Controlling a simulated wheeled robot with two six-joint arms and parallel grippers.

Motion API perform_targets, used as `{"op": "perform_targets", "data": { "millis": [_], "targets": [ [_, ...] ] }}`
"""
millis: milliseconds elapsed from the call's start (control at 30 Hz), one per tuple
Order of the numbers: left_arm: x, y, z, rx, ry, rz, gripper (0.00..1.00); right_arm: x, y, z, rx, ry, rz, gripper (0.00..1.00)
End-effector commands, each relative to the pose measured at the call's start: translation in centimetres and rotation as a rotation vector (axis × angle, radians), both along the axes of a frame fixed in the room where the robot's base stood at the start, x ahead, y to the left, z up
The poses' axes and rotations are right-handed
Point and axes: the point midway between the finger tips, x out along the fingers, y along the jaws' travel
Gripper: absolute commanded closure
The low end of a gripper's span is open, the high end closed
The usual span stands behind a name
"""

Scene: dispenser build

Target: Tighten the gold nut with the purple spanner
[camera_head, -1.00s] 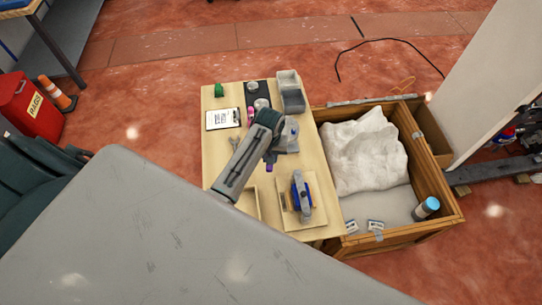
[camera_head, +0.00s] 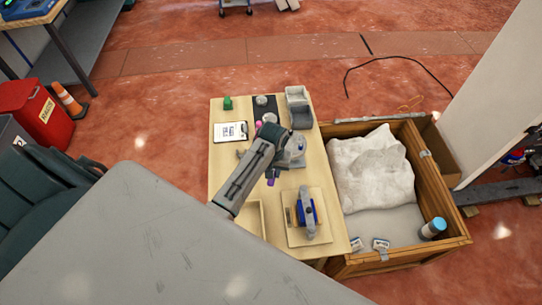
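One grey arm reaches from the lower left over the light wood table (camera_head: 328,178). I take it as my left arm. Its end is over the table's middle, and its fingers are too small and covered to make out. A small purple piece (camera_head: 270,182) shows just below the arm's end; it may be part of the purple spanner, and I cannot tell whether it is held. A blue and grey assembly (camera_head: 306,212) stands on a pale square board near the table's front right. I cannot make out the gold nut. My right gripper does not show.
A clipboard (camera_head: 230,132), a green item (camera_head: 228,103) and grey bins (camera_head: 299,108) are at the table's back. A wooden crate (camera_head: 458,243) with a white sack (camera_head: 370,168) and a blue-capped can (camera_head: 433,228) adjoins the right side. A pale tray lies beside the board.

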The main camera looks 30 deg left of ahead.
Motion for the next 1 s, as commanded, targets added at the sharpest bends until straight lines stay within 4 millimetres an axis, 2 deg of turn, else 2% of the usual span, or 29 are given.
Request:
{"op": "perform_targets", "data": {
  "millis": [400, 1000],
  "targets": [
    [0.1, -0.2, 0.2, 0.0, -0.001, 0.021, 1.0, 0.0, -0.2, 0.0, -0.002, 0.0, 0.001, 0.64],
    [0.2, -0.2, 3.2, 0.0, -0.003, 0.02, 1.0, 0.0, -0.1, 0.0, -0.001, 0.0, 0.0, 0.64]
  ]
}}
